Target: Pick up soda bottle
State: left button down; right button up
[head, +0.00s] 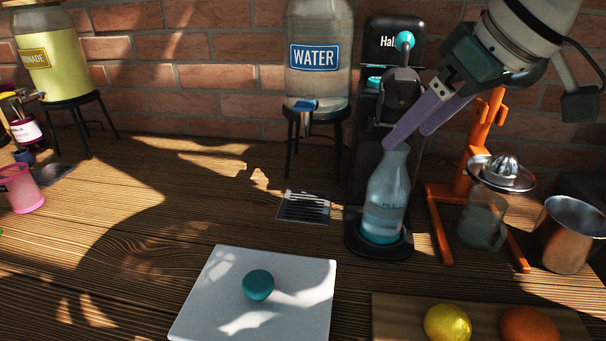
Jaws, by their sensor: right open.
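The soda bottle (385,203) is clear with a pale blue tint and holds clear liquid. It stands upright on the base of the black soda machine (380,70), under the machine's head. My right gripper (407,139) comes in from the upper right with its two purple fingers pointing down and left. The fingers are apart, with nothing seen between them. Their tips are at the height of the bottle's mouth and appear close to it; I cannot tell whether they touch it. My left gripper does not show.
A white board (220,295) with a round teal cap (258,285) lies in front. A water dispenser (319,60) stands left of the machine. An orange juicer stand (437,225) and a metal cup (568,236) are on the right. A cutting board (390,320) holds a lemon and an orange.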

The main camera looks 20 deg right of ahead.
aim_at(384, 162)
jog(key=x, duration=0.3)
jog(key=shift+w+a+f, duration=0.1)
jog(key=shift+w+f, duration=0.1)
jog(key=shift+d+x, duration=0.15)
jog(key=shift+x, duration=1.2)
jog(key=shift+d+x, duration=0.15)
jog(key=shift+x, duration=1.25)
jog(key=shift+d+f, duration=0.1)
grip_shut()
